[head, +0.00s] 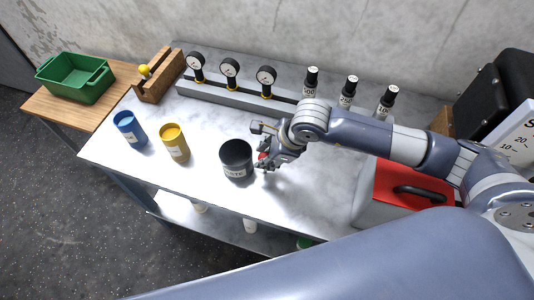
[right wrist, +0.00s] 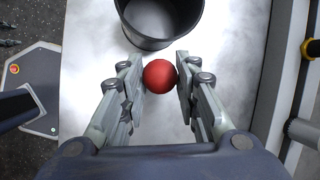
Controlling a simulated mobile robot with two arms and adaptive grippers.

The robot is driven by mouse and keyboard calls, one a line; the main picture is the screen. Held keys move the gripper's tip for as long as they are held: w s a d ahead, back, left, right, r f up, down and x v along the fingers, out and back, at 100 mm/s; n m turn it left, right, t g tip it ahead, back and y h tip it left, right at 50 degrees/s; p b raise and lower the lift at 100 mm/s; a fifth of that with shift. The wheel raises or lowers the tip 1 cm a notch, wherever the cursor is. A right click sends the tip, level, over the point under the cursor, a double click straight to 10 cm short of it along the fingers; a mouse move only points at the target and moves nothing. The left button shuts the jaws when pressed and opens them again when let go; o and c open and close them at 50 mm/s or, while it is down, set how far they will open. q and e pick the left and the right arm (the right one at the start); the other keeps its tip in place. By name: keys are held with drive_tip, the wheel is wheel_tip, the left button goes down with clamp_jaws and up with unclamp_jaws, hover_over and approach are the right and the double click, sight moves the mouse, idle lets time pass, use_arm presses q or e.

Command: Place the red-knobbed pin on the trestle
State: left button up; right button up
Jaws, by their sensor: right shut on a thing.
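The red knob (right wrist: 159,76) of the pin sits between the fingertips of my right gripper (right wrist: 160,78) in the right wrist view. The fingers are shut on it. In the head view my right gripper (head: 268,161) is just right of a dark cup, and a little of the red knob (head: 263,155) shows. The pin's shaft is hidden. The wooden trestle (head: 170,72) stands at the back left of the bench, with a yellow-knobbed pin (head: 145,71) at its left side. My left gripper is not in view.
The dark cup (head: 237,160), a yellow cup (head: 174,143) and a blue cup (head: 130,130) stand on the bench (head: 205,190). Gauges (head: 230,68) and black bottles (head: 348,91) line the back. A red-lidded box (head: 405,188) is at right, a green crate (head: 75,77) at far left.

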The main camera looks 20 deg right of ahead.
drive_tip(key=shift+f, duration=0.15)
drive_tip(key=o, duration=1.1)
drive_tip(key=shift+r, duration=0.2)
drive_tip(key=b+v, duration=0.2)
drive_tip(key=v, duration=1)
